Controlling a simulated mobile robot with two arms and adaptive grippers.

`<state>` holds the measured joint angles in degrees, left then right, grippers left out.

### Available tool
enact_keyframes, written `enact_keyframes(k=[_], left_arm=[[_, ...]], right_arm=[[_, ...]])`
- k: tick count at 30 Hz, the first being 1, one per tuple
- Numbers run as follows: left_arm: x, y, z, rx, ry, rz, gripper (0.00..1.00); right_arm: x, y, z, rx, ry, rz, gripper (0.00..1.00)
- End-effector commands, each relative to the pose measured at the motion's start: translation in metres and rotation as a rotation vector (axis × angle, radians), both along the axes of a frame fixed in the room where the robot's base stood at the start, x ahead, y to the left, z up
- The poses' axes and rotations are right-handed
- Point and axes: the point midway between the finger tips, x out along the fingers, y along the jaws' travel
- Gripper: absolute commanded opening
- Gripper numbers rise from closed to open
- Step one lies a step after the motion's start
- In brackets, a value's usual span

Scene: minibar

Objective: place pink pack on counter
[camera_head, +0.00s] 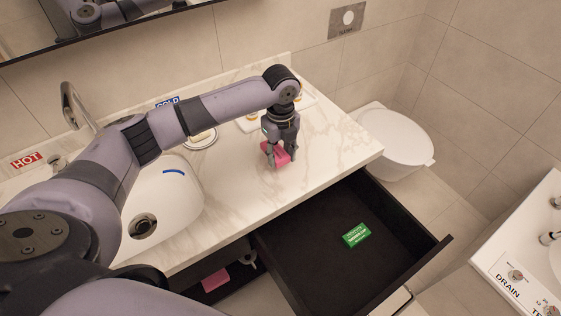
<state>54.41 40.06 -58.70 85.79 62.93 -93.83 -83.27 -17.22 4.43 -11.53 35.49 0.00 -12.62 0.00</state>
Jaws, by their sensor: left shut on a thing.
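The pink pack (281,156) is a small pink box over the white marble counter (330,150), right of the sink. My left gripper (278,157) points down and is shut on the pink pack, with its fingers on either side of it. The pack is at or just above the counter top; I cannot tell if it touches. Part of the pack is hidden by the fingers. My right gripper is not in view.
A dark drawer (310,250) stands open below the counter, with a green pack (356,235) inside. Another pink item (215,280) lies on a lower shelf. A sink (165,205), faucet (72,105) and tray (250,122) are nearby. The counter's right end is clear.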

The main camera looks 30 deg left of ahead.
Motion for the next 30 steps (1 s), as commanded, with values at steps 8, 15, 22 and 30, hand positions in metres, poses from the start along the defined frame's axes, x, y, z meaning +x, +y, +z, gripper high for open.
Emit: enact_keyframes(k=[8, 15, 22, 30], left_arm=[[-0.001, 0.0, -0.038, 0.0, 0.004, 0.0, 0.22], [-0.001, 0.0, -0.041, 0.0, 0.002, 0.0, 0.22], [-0.001, 0.0, -0.043, 0.0, 0.001, 0.0, 0.4], [-0.001, 0.0, -0.043, 0.0, 0.001, 0.001, 0.57]], right_arm=[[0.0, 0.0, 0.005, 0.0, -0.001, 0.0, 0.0], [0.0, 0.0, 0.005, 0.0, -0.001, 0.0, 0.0], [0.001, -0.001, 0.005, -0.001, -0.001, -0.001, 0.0], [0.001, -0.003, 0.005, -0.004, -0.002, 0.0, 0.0]])
